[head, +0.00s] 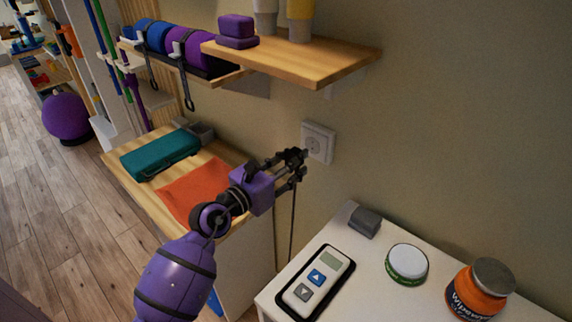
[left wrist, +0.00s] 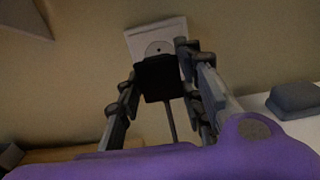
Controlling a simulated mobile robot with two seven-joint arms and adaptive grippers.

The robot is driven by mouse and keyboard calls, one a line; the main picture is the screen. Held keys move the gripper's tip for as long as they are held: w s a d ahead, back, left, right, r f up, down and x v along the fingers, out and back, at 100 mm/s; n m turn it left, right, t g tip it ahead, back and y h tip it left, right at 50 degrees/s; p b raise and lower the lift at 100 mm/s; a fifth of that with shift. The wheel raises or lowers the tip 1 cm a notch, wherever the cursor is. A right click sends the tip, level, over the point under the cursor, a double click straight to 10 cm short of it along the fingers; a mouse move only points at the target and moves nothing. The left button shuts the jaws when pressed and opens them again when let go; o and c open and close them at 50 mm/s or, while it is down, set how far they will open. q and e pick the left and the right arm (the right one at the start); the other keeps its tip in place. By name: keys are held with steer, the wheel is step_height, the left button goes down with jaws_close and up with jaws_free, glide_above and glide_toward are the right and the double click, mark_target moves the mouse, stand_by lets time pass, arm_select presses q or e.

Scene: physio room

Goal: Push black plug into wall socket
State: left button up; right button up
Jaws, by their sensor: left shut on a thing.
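The white wall socket (head: 318,143) is on the wall above the gap between the wooden table and the white cabinet. My left gripper (head: 297,165) is just in front of it, a little to its left and below in the head view. In the left wrist view the gripper (left wrist: 160,90) is shut on the black plug (left wrist: 158,78), with a finger on each side. The plug covers the lower part of the socket (left wrist: 157,42) there. A dark cable hangs down from the plug. I cannot tell whether the plug touches the socket. My right gripper is not in view.
A wooden shelf (head: 320,62) juts out above the socket. The white cabinet (head: 355,285) at the lower right holds a remote (head: 318,283), a grey block (head: 364,222), a round tin (head: 407,263) and an orange tub (head: 477,290). A teal case (head: 160,153) lies on the wooden table.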

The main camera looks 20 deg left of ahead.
arm_select(q)
steer(key=x, duration=0.2)
steer(key=shift+w+d, duration=0.15)
steer(key=shift+w, duration=0.15)
steer(key=shift+b+x, duration=0.3)
steer(key=shift+x, duration=0.45)
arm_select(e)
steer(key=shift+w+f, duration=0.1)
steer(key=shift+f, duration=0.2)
arm_select(q)
steer(key=shift+p, duration=0.6)
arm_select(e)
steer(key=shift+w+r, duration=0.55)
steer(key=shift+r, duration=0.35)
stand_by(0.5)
arm_select(q)
steer(key=shift+w+d, duration=0.2)
steer(key=shift+w, duration=0.25)
stand_by(0.4)
steer(key=o, duration=1.2)
steer(key=shift+c, duration=0.2)
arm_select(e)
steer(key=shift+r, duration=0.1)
arm_select(q)
steer(key=v, duration=1.2)
